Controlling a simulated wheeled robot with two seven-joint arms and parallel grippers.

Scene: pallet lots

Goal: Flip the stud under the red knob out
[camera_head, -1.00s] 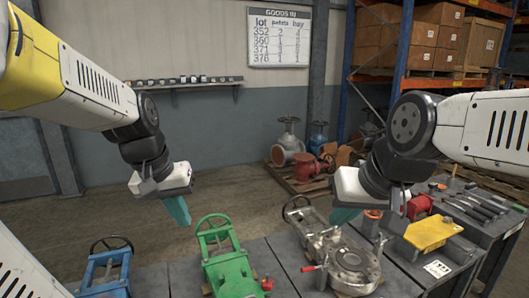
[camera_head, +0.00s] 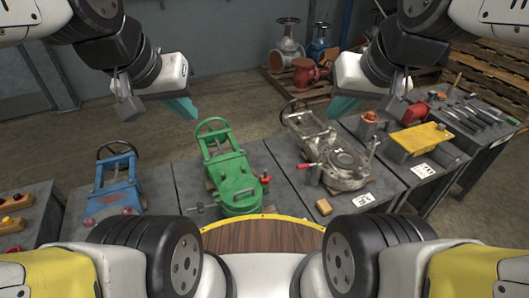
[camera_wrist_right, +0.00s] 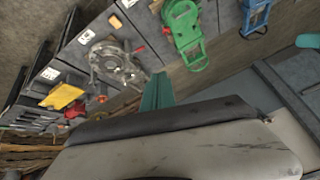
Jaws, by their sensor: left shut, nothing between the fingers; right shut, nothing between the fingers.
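Small red knobs show on several fixtures in the head view. One red knob (camera_head: 265,179) is on the right side of the green valve (camera_head: 236,183). A red-tipped handle (camera_head: 305,166) is at the left of the grey metal valve (camera_head: 346,168). Red parts (camera_head: 89,222) sit low on the blue valve (camera_head: 118,190). Yellow blocks with small red knobs (camera_head: 17,197) lie at the far left. I cannot make out a stud under any of them. My left gripper (camera_head: 182,107) and right gripper (camera_head: 343,106) have teal fingers, both shut and empty, held above and apart from the fixtures.
Grey benches carry the valves side by side. A yellow plate (camera_head: 424,138) and hand tools (camera_head: 470,114) lie at the right. A small orange block (camera_head: 324,207) lies in front of the grey valve. A round wooden top (camera_head: 262,237) is close before me. Pallets stand behind.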

